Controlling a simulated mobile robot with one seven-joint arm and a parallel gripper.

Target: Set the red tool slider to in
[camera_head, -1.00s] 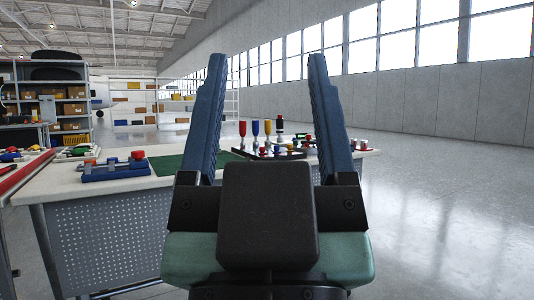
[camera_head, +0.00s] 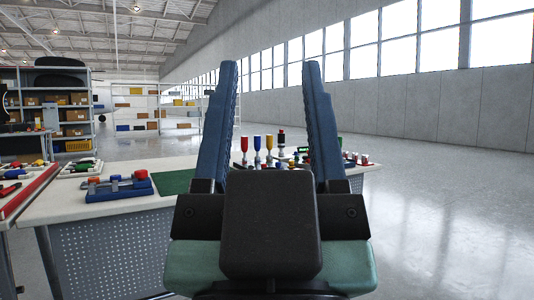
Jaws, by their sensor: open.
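A blue fixture (camera_head: 122,193) lies on the left part of the white-topped table. A red block (camera_head: 140,175) sits raised at its right end, with a blue knob and an orange-topped knob to its left. The red block looks like the red tool slider, but its position along the fixture is too small to tell. My gripper (camera_head: 270,65) is in the middle of the view, pointing away, with its two long blue fingers apart and nothing between them. It is to the right of the fixture and not touching it.
A green mat (camera_head: 176,182) lies right of the fixture. Tools with red, yellow and blue handles (camera_head: 257,143) stand behind my fingers. A red-edged bench (camera_head: 30,190) adjoins at left. Shelves (camera_head: 75,115) stand farther back. The floor at right (camera_head: 450,215) is clear.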

